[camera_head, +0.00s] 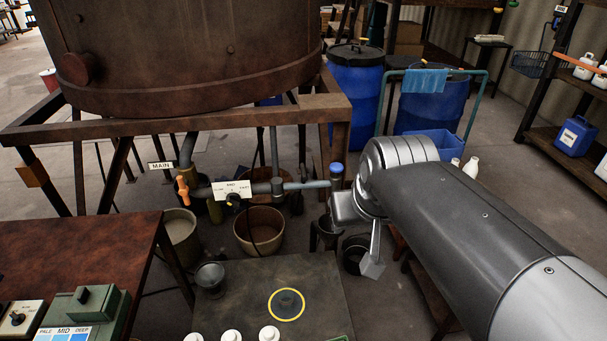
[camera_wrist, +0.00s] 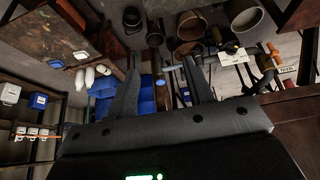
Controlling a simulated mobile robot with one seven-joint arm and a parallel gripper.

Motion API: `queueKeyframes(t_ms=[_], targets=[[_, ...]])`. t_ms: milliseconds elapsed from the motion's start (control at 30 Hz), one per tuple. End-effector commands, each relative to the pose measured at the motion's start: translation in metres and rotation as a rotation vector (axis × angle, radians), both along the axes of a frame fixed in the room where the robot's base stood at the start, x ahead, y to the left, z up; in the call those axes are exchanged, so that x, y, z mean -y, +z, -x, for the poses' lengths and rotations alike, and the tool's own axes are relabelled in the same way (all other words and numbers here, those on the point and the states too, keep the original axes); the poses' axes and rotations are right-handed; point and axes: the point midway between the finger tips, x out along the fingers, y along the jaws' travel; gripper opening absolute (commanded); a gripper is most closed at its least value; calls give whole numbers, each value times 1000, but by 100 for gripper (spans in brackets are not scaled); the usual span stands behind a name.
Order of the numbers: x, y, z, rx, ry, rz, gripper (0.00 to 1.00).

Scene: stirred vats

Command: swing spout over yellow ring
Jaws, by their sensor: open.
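The spout (camera_head: 305,185) is a thin blue-grey pipe running level to the right from the valve under the big rusty vat. Its free end stops just left of my gripper (camera_head: 352,215). The yellow ring (camera_head: 287,304) lies on a dark bench top (camera_head: 325,290), in front of and below the spout, which is not over it. In the wrist view my gripper (camera_wrist: 161,57) is open and its two fingers are apart. The spout (camera_wrist: 178,67) shows beyond them; whether it lies between them I cannot tell. I cannot make out the ring in the wrist view.
The orange handle (camera_head: 183,190) and the white dial plate (camera_head: 232,190) sit along the pipe. A brown bucket (camera_head: 259,230) stands below the spout. A metal cup (camera_head: 210,276) and white bottle tops (camera_head: 231,336) are near the ring. Blue drums (camera_head: 355,85) stand behind.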

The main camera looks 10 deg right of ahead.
Motion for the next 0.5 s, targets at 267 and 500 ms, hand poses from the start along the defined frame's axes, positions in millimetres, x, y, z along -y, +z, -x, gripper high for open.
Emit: queueKeyframes(t_ms=[267,500], targets=[[-8,12,-96,-27,10,-8,38],[-15,3,-180,-44,18,-33,38]])
